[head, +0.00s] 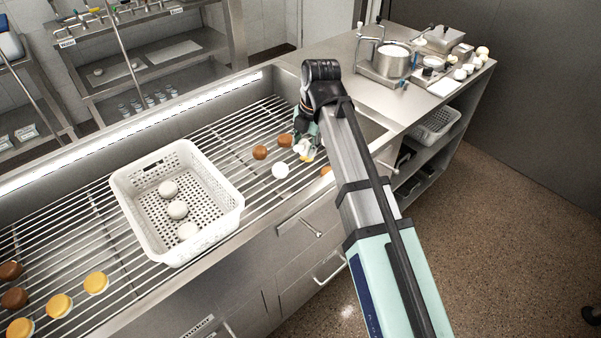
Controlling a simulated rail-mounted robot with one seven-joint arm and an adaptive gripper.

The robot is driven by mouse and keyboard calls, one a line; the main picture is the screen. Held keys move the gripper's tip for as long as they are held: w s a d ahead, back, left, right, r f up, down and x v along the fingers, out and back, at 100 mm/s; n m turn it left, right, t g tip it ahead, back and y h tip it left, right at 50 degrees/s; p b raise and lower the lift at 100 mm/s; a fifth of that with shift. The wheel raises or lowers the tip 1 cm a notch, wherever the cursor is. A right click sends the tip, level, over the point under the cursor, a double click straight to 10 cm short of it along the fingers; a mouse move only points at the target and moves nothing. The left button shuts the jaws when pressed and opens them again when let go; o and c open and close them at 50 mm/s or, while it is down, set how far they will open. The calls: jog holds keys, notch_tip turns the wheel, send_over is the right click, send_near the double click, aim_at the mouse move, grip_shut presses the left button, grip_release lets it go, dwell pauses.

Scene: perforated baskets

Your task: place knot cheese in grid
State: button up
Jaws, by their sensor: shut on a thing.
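My gripper (306,154) is low over the right part of the metal grid (215,140), pointing down. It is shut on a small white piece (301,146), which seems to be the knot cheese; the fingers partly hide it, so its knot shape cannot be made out. I cannot tell whether it touches the bars. A round white cheese (280,170) lies on the grid just left of and below the gripper. Two brown cheeses, one further left (260,152) and one nearer (285,140), lie close by. An orange piece (327,170) shows beside my arm.
A white perforated basket (228,205) stands on the grid at the left, with three whitish cheeses (177,209) inside. Yellow cheeses (58,305) and brown ones (14,298) lie at the far left. The raised counter (345,75) holds a pot (390,60).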

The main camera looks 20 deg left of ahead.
notch_tip(320, 180, down, 18)
jog(key=shift+f+p, duration=0.1)
jog(key=shift+p, duration=0.5)
jog(key=shift+f, duration=0.1)
jog(key=o, duration=1.1)
notch_tip(320, 180, up, 8)
jog(key=d, duration=0.1)
jog(key=shift+s+d+f+b, duration=0.15)
jog(key=shift+s+b, duration=0.1)
jog(key=shift+b, duration=0.1)
